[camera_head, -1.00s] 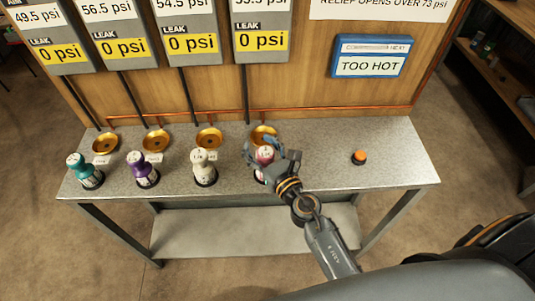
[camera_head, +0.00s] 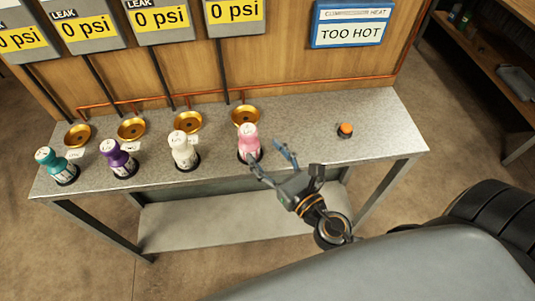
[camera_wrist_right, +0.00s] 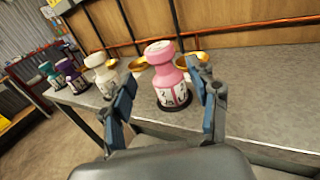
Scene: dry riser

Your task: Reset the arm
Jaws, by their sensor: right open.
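My right gripper (camera_head: 272,165) is open and empty at the front edge of the bench, just in front of the pink bottle (camera_head: 249,141). In the right wrist view its two fingers (camera_wrist_right: 165,105) stand apart, with the pink bottle (camera_wrist_right: 167,75) upright beyond them on a dark round base. The fingers appear clear of the bottle. A white bottle (camera_head: 184,150), a purple bottle (camera_head: 118,157) and a teal bottle (camera_head: 54,165) stand upright in a row to the left. My left gripper is not in view.
Brass dishes, such as the one behind the pink bottle (camera_head: 246,115), sit along the back of the grey bench (camera_head: 300,125). An orange button (camera_head: 345,129) is at the right. A "TOO HOT" panel (camera_head: 352,28) and several gauges reading 0 psi hang above. The bench's right end is mostly clear.

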